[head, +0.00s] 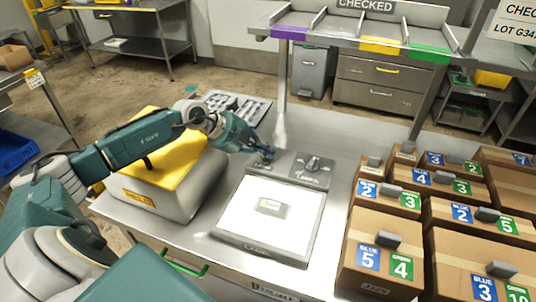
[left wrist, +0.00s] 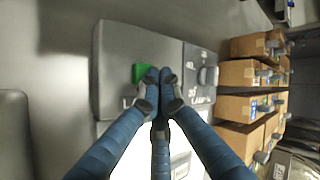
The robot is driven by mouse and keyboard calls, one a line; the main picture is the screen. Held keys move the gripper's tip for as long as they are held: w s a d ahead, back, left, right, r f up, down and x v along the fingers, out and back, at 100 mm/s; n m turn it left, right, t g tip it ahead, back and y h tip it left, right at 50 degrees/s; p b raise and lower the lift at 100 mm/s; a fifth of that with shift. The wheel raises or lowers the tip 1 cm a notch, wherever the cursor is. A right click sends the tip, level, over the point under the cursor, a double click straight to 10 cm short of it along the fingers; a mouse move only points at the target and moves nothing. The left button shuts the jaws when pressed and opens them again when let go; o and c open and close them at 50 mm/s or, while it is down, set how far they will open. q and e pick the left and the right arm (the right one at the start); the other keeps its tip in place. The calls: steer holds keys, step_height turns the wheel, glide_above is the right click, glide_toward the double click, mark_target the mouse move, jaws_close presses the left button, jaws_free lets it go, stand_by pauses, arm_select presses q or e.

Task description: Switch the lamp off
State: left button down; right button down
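The lamp is a light box with a glowing white panel (head: 270,217) on the steel bench. A grey control box (head: 302,168) with a dark knob (head: 312,163) stands behind the panel. In the left wrist view, a green switch (left wrist: 139,73) sits on the control box above partly hidden lettering, and the knob (left wrist: 208,76) is to its right. My left gripper (head: 265,153) is over the left end of the control box. Its fingertips (left wrist: 159,88) are together, with nothing seen between them, beside the green switch; contact cannot be told. My right gripper is not in view.
A yellow-topped grey case (head: 165,176) stands left of the light box, under my left arm. Several cardboard boxes (head: 378,250) with blue and green labels fill the right side. A shelf (head: 350,32) with coloured tabs is raised behind the bench.

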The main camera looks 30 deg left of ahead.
arm_select(q)
steer(key=shift+s+f, duration=0.2)
steer(key=shift+f, duration=0.2)
steer(key=shift+w+a+r+p, duration=0.1)
steer(key=shift+a+r+p, duration=0.2)
steer(key=shift+r+p, duration=0.4)
steer(key=shift+a+r, duration=0.2)
steer(key=shift+r, duration=0.15)
step_height(320, 180, up, 6)
steer(key=p, duration=0.5)
steer(key=shift+d, duration=0.1)
